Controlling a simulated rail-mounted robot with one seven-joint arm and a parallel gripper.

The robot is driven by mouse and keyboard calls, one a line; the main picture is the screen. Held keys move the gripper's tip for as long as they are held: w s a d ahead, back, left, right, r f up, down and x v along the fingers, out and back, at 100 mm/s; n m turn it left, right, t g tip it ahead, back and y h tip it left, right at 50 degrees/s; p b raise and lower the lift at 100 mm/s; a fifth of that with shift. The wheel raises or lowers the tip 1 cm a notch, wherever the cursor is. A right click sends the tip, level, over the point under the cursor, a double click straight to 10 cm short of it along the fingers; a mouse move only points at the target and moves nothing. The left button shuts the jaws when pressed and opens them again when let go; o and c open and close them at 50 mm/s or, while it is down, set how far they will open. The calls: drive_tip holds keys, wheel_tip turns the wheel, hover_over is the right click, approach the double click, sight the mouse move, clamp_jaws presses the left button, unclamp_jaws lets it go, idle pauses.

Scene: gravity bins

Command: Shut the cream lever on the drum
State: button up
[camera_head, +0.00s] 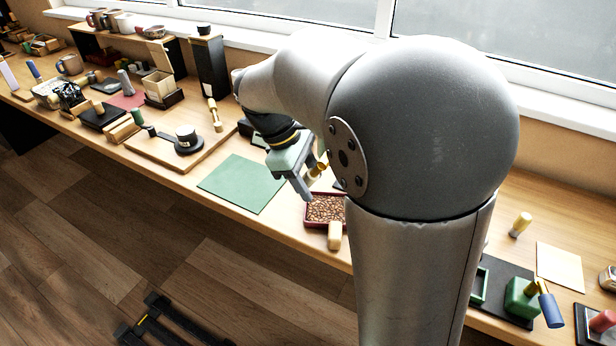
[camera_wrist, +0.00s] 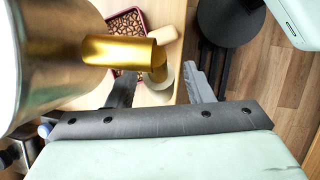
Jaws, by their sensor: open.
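In the wrist view, a large shiny metal drum (camera_wrist: 22,60) fills the left edge. A gold spout (camera_wrist: 115,50) sticks out from it to the right, ending in a gold joint. A cream lever end (camera_wrist: 165,92) shows beside that joint, partly hidden behind it. My gripper (camera_wrist: 158,74) is open, with one finger on each side of the joint and the cream part. I cannot tell whether either finger touches. In the head view, my gripper (camera_head: 306,184) is beside the gold spout (camera_head: 318,171). My arm hides the drum there.
A dark red tray of beans (camera_head: 308,221) sits below my gripper, with a cream block (camera_head: 335,237) at its front. A green mat (camera_head: 242,184) lies clear to the left. A wooden board with a black round object (camera_head: 187,141) is further left.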

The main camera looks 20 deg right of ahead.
clamp_jaws()
drive_tip(key=shift+w+a+r+t+y+b, duration=0.15)
drive_tip(key=shift+w+a+t+y+b, duration=0.05)
drive_tip(key=shift+t+y+b, duration=0.45)
drive_tip(key=shift+w+a+r+t+y+b, duration=0.15)
drive_tip(key=shift+a+r+t+y+b, duration=0.05)
drive_tip(key=shift+r+t+y+b, duration=0.2)
unclamp_jaws()
drive_tip(key=a+r+p, duration=0.1)
drive_tip(key=a+r, duration=0.2)
drive_tip(key=r, duration=1.4)
drive_tip(key=shift+s, duration=0.25)
